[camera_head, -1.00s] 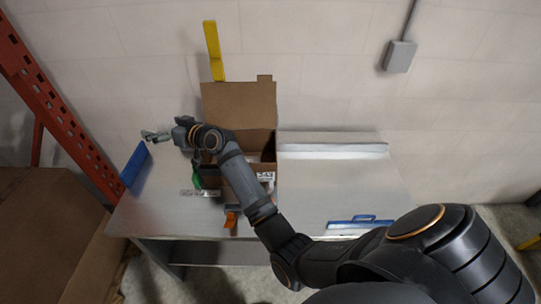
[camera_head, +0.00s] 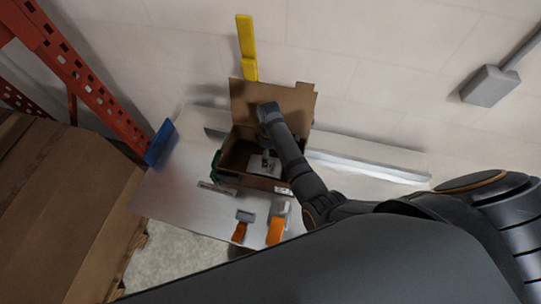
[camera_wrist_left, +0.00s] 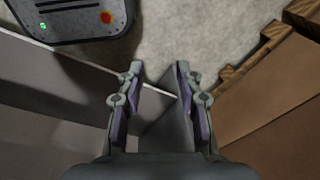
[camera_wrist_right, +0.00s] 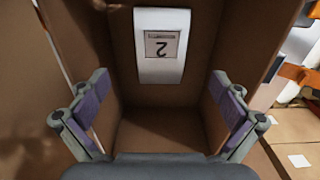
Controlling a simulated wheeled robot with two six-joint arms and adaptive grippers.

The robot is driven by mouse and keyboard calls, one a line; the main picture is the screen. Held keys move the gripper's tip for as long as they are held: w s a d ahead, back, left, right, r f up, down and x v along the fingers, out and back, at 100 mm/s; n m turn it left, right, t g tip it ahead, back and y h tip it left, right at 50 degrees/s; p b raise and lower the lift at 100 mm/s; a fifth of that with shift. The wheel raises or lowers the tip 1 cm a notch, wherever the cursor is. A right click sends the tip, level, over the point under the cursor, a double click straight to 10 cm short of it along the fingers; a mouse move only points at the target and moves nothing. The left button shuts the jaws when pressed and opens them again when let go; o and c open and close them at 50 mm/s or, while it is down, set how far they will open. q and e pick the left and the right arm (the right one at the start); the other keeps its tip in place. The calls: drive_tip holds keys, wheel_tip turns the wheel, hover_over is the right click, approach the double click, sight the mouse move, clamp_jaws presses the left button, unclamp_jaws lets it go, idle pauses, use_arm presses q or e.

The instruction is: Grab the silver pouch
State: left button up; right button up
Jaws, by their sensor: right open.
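The cardboard box (camera_head: 299,107) stands open on the table against the wall. Inside it is a pale flat item (camera_head: 264,164). My left gripper (camera_wrist_left: 155,72) is open and empty above the floor, out of the head view.
Orange-handled tools (camera_head: 277,230) lie at the table's front edge. A blue piece (camera_head: 160,143) stands at the left edge, near the red rack (camera_head: 75,75). A long white block (camera_head: 370,165) lies right of the box. A large brown carton (camera_head: 60,200) stands at left.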

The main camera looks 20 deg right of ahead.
sight(274, 171)
drive_tip(key=shift+s+a+f, duration=0.25)
drive_tip(key=shift+s+f, duration=0.05)
drive_tip(key=shift+f, duration=0.25)
drive_tip(key=shift+s+a+f, duration=0.2)
drive_tip(key=shift+s+f, duration=0.05)
drive_tip(key=shift+f, duration=0.25)
wheel_tip(274, 171, down, 2)
drive_tip(key=shift+f+b, duration=0.25)
drive_tip(key=shift+b, duration=0.5)
drive_tip(key=shift+w+d+f, duration=0.2)
drive_tip(key=shift+w, duration=0.05)
drive_tip(key=shift+f+b, duration=0.7)
drive_tip(key=shift+b, duration=0.2)
wheel_tip(274, 171, down, 4)
drive_tip(key=b, duration=0.5)
drive_tip(key=shift+w+d, duration=0.15)
use_arm(q)
wheel_tip(274, 171, down, 8)
drive_tip(key=s, duration=0.1)
drive_tip(key=shift+a+f, duration=0.15)
drive_tip(key=shift+a, duration=0.2)
use_arm(e)
drive_tip(key=shift+r, duration=0.2)
drive_tip(key=shift+c, duration=0.5)
drive_tip(key=c, duration=0.9)
use_arm(q)
drive_tip(key=shift+s+a, duration=0.1)
drive_tip(key=shift+a, duration=0.05)
use_arm(e)
drive_tip(key=shift+c, duration=0.2)
